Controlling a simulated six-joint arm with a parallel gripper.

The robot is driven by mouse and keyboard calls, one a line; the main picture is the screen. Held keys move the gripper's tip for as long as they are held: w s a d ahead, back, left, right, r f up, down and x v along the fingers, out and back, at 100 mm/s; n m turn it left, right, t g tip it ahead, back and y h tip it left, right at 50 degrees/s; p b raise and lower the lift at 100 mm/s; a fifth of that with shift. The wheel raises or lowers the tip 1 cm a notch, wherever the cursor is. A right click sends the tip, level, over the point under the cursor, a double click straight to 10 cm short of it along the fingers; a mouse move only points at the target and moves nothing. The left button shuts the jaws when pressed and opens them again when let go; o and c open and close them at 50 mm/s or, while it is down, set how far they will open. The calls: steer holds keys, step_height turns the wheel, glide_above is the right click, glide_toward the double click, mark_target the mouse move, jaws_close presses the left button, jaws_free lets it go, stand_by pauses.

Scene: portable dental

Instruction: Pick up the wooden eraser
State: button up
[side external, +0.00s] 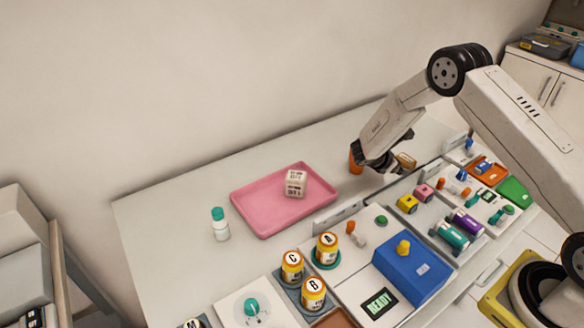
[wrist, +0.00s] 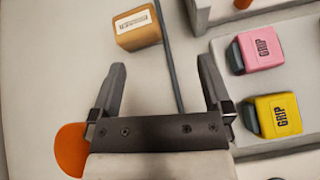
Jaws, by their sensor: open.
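The wooden eraser is a tan-brown block with a white label. It lies on the white table at the top of the wrist view (wrist: 136,30), and in the side view it shows just right of my gripper (side external: 405,161). My gripper (wrist: 162,68) is open and empty. In the wrist view the eraser is beyond the fingertips, nearer the left finger, and not between them. In the side view my gripper (side external: 384,163) hangs low over the table, close to the eraser. I cannot tell its exact height.
A pink GRIP block (wrist: 261,50) and a yellow GRIP block (wrist: 276,116) stand in a tray on the right. An orange object (wrist: 70,150) is by my gripper's left side. A dark strip (wrist: 168,55) runs beside the eraser. A pink tray (side external: 265,215) lies left.

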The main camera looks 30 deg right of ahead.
mark_target(402, 162)
steer(key=shift+w+d+f+n+t+h, duration=0.6)
steer(key=shift+w+d+f+n+h, duration=0.55)
steer(key=shift+d+f+n, duration=0.2)
steer(key=shift+x, duration=1.25)
steer(key=shift+f, duration=0.15)
steer(key=shift+x, duration=2.55)
steer(key=shift+w+a+f, duration=0.1)
steer(key=shift+f, duration=0.05)
steer(key=c, duration=0.9)
